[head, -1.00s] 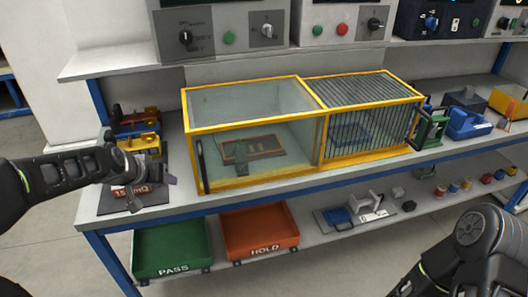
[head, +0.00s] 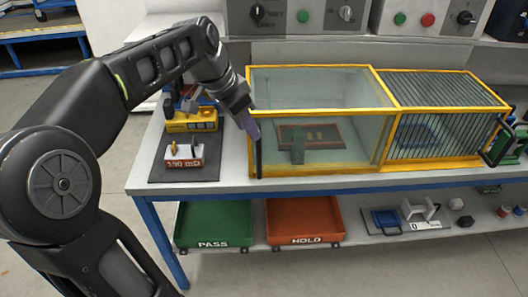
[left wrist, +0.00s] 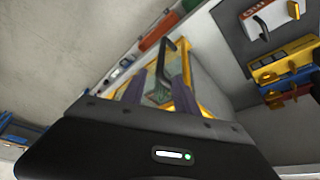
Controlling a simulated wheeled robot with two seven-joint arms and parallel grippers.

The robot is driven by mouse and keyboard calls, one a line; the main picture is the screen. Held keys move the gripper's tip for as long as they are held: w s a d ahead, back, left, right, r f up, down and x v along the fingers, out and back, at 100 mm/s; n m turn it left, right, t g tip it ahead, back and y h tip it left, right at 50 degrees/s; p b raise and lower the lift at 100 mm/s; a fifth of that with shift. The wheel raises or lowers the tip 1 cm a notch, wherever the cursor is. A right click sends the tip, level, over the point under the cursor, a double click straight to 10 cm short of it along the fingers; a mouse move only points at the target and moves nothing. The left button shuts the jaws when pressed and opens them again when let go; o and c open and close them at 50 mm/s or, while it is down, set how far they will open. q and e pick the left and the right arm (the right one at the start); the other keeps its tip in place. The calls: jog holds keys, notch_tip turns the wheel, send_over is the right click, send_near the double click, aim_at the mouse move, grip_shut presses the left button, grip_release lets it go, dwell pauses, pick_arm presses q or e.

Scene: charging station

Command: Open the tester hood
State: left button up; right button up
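The tester hood is a yellow-framed box. Its left part is a clear glass hood (head: 345,150), which looks closed, with a brown board (head: 310,137) and a green piece inside. A black upright handle (head: 259,155) is on the hood's front left edge. My left gripper (head: 253,130) is at the upper part of this handle. In the left wrist view, the purple fingers (left wrist: 159,78) are apart, with the black handle (left wrist: 162,58) showing between them. I cannot tell whether they touch it. My right gripper is out of view.
A barred yellow cage (head: 440,92) with its own black handle adjoins on the right. A milliohm meter (head: 183,163) and a yellow fixture (head: 190,122) stand left of the hood. Green PASS (head: 215,243) and orange HOLD (head: 306,240) trays sit on the lower shelf.

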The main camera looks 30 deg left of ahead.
pick_arm(q)
jog(key=shift+f, duration=0.1)
send_near(263, 152)
jog(key=d+f, duration=0.4)
jog(key=f, duration=0.1)
jog(key=shift+s+a+f, duration=0.15)
jog(key=shift+s, duration=0.05)
jog(key=c, duration=0.7)
grip_shut()
jog(key=shift+w, duration=0.1)
dwell(0.6)
